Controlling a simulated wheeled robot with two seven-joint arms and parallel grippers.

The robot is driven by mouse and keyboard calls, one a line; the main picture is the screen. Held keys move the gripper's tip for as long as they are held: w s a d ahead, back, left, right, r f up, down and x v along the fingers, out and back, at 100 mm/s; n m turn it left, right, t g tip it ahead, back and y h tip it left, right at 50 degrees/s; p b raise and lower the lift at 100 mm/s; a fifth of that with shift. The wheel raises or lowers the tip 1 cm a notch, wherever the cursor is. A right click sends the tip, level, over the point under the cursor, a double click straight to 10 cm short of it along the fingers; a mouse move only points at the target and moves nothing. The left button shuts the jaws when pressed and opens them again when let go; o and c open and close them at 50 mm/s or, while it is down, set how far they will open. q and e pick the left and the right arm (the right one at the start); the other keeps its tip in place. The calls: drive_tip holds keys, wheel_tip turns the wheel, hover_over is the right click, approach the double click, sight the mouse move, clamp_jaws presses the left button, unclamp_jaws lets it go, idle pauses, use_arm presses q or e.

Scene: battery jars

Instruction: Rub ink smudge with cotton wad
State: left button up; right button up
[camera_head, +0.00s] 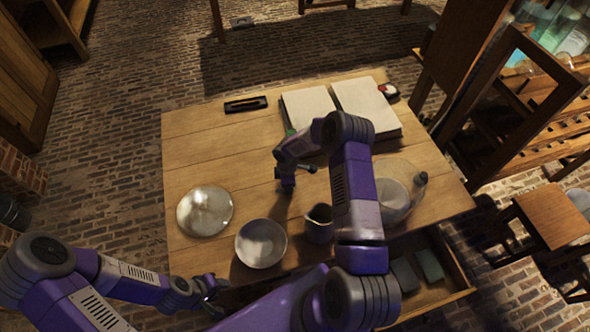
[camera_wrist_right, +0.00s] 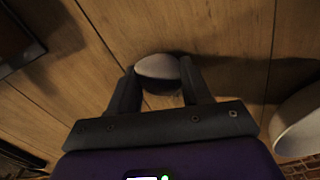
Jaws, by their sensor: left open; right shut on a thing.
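My right gripper (camera_wrist_right: 157,88) is shut on a pale grey-white rounded wad (camera_wrist_right: 157,66), which sits between the fingertips in the right wrist view. In the head view the right gripper (camera_head: 286,186) points down over the middle of the wooden table (camera_head: 200,140), and the wad cannot be made out there. Whether the wad touches the tabletop I cannot tell. No ink smudge can be picked out in either view; the arm and gripper hide part of the table. My left gripper (camera_head: 212,290) is open and empty near the table's front left edge.
A round pale dish (camera_head: 204,211), a bowl (camera_head: 261,244), a dark jug (camera_head: 319,224) and a glass jar (camera_head: 398,192) stand toward the front. An open book (camera_head: 309,106) and a dark tray (camera_head: 246,104) lie at the back. An open drawer (camera_head: 455,290) juts out front right.

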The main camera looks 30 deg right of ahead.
drive_tip(key=shift+s+d, duration=0.25)
drive_tip(key=shift+d, duration=1)
drive_tip(key=shift+r, duration=0.35)
drive_tip(key=shift+r+p, duration=0.4)
drive_tip(key=shift+r, duration=0.4)
drive_tip(key=shift+r+p, duration=1.55)
drive_tip(key=shift+r, duration=1.35)
